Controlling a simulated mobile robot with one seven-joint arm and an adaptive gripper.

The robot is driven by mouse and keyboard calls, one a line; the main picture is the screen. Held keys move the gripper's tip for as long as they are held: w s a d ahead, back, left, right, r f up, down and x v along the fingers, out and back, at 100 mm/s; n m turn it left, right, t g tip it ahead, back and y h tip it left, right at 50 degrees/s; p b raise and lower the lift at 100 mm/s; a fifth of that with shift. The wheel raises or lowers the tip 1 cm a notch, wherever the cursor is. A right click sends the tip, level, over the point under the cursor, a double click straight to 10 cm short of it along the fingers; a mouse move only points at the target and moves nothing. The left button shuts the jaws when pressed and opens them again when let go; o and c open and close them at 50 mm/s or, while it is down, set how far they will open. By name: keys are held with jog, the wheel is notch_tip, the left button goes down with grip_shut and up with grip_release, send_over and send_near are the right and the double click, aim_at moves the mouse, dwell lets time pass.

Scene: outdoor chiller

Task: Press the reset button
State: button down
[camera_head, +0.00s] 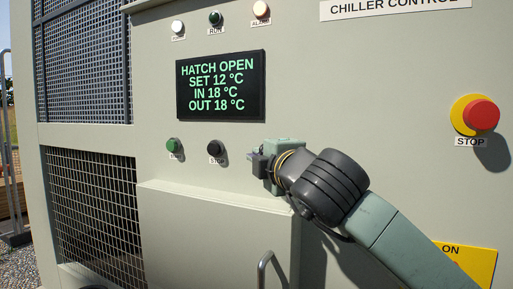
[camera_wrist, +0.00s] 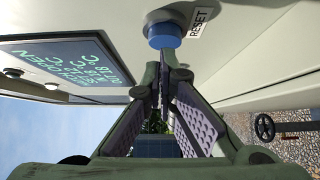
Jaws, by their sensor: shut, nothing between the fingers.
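The reset button is a round blue button (camera_wrist: 163,36) beside a white RESET label (camera_wrist: 200,23) in the wrist view. In the head view the button does not show; my arm covers that part of the panel. My gripper (camera_wrist: 166,68) is shut and empty. Its fingertips overlap the lower edge of the blue button in the wrist view; I cannot tell whether they touch it. In the head view my gripper (camera_head: 254,160) is close to the panel, right of the black STOP button (camera_head: 215,148).
The display (camera_head: 221,86) reads HATCH OPEN, set 12, in 18, out 18 °C. A green button (camera_head: 172,146) is left of STOP. A red emergency stop (camera_head: 481,115) is at right. A lower box-like panel (camera_head: 215,215) with a metal handle (camera_head: 264,268) juts out below my gripper.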

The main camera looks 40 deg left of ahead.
jog(key=shift+w+f, duration=0.1)
jog(key=shift+w, duration=0.05)
jog(key=shift+w+a+r+b, duration=0.15)
jog(key=shift+w+r+b, duration=0.05)
jog(key=shift+w+b, duration=0.9)
jog(key=shift+s, duration=0.1)
